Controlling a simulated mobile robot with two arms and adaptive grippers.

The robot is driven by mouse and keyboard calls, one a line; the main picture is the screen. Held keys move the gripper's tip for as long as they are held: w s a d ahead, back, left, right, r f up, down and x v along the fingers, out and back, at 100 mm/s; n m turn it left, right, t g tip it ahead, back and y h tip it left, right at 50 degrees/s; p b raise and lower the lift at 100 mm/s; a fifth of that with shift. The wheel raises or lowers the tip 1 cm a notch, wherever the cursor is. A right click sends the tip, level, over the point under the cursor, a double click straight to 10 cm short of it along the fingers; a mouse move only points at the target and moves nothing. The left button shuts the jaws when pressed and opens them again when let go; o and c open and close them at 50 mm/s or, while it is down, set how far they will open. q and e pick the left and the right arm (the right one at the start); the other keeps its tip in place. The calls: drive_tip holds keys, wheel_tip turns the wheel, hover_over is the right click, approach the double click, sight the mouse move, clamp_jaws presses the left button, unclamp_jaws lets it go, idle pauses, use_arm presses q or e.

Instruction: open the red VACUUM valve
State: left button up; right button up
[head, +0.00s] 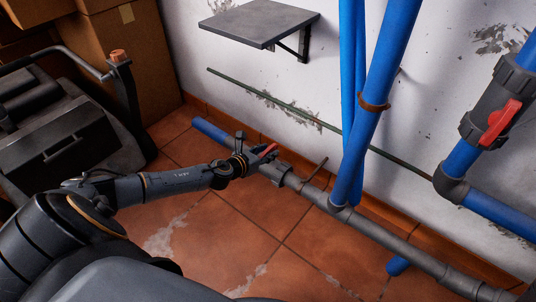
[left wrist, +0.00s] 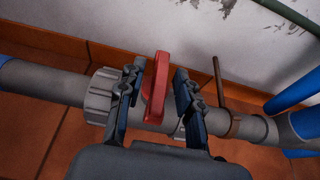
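A red valve handle (left wrist: 158,85) sits on a grey valve body in the low pipe (left wrist: 52,83). In the left wrist view it points across the pipe. It also shows in the head view (head: 267,151), partly hidden by my gripper. My left gripper (head: 249,157) is open, with one finger on each side of the handle, as the left wrist view (left wrist: 160,76) shows. The left finger is closer to it; I cannot tell whether it touches. A second red handle (head: 500,122) is on the upright blue pipe at the right. No VACUUM label is readable. My right gripper is not in view.
Blue upright pipes (head: 374,95) stand right of my gripper. A thin rod (left wrist: 219,82) rises near the right finger. A grey wall shelf (head: 260,22) hangs above. The tiled floor (head: 265,220) in front is clear.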

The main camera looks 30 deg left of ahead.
use_arm(q)
drive_tip(key=shift+w+f, duration=0.15)
drive_tip(key=shift+w, duration=0.3)
clamp_jaws()
